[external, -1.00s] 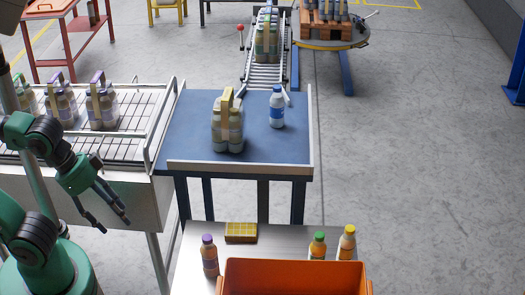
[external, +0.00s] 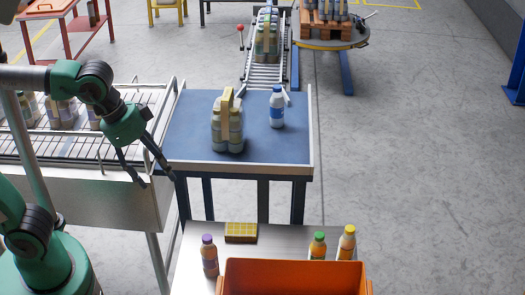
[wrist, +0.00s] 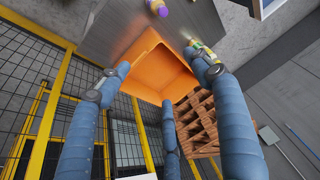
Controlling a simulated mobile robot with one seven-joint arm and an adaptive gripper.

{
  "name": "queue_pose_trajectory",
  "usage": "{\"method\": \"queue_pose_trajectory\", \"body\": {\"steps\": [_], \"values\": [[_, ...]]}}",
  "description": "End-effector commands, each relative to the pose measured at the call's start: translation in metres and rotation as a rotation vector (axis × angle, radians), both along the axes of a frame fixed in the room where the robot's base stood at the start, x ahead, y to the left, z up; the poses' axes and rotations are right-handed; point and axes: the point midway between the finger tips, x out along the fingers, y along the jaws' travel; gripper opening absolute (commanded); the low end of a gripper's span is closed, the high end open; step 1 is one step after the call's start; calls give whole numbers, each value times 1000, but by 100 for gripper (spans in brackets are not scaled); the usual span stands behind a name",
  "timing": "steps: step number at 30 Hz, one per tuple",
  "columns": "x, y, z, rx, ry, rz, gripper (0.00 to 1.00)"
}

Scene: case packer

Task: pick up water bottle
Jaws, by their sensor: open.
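The water bottle (external: 276,106), white with a blue label, stands upright on the blue table (external: 185,130) near its right side in the external view. My gripper (external: 157,180) is open and empty, off the table's front left corner. It is to the left of the bottle and nearer the camera. In the wrist view my spread blue fingers (wrist: 165,120) have nothing between them, and the water bottle does not show there.
A bottle multipack (external: 227,128) stands left of the water bottle. A low rim edges the table's front and right. An orange crate (external: 290,265) and several juice bottles (external: 209,256) are on the metal table in front. A conveyor (external: 265,75) lies behind.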

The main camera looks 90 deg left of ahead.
Motion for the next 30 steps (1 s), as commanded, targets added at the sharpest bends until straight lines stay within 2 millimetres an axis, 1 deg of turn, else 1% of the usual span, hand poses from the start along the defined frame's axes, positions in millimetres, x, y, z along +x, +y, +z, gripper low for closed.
{"method": "queue_pose_trajectory", "body": {"steps": [1,6,13,17,21,26,30], "values": [[13,8,10,4,9,2,65],[51,35,33,17,38,1,65],[101,77,58,32,78,-5,65],[129,103,68,38,100,-7,65],[157,134,76,42,126,-9,65],[187,172,81,46,154,-14,65],[212,207,83,47,176,-18,65]]}}
